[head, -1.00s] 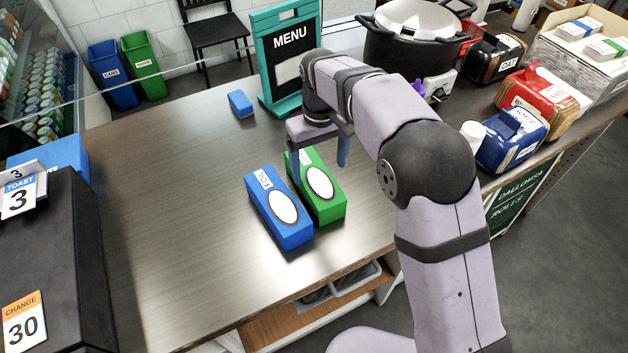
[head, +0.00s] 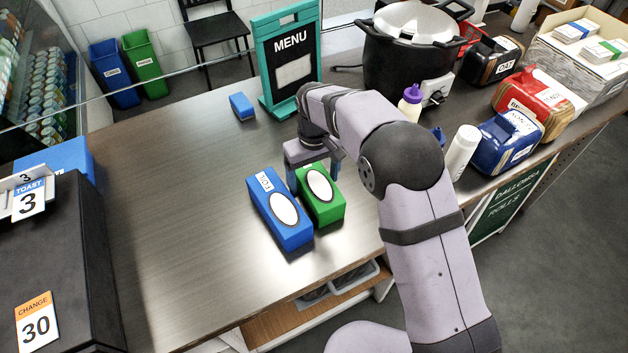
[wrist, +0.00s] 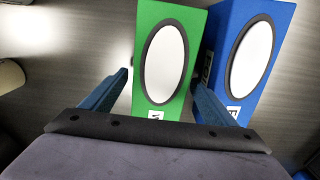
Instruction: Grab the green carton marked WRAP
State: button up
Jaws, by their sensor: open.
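The green carton (head: 326,205) lies on the counter with a white oval on top. In the wrist view the green carton (wrist: 177,88) fills the middle; its small label is mostly cut off by my gripper and unreadable. A blue carton (head: 278,222) with a similar oval lies close along its left side in the head view, and on the right in the wrist view (wrist: 262,45). My gripper (head: 313,172) is open at the green carton's far end. In the wrist view its fingers (wrist: 160,88) sit on either side of that end, the right one between the two cartons.
A small blue block (head: 242,106) and a MENU stand (head: 290,57) are at the back. A black pot (head: 400,60), a purple-capped bottle (head: 410,103), a white cylinder (head: 461,150) and a blue bag (head: 508,141) stand to the right. The counter left of the cartons is clear.

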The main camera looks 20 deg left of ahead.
aim_at(314, 177)
jog(key=shift+f, duration=0.9)
jog(key=c, duration=1.5)
jog(key=shift+o, duration=0.2)
jog(key=shift+r, duration=0.2)
notch_tip(314, 177, up, 10)
jog(key=b, duration=0.3)
jog(key=shift+f, duration=0.15)
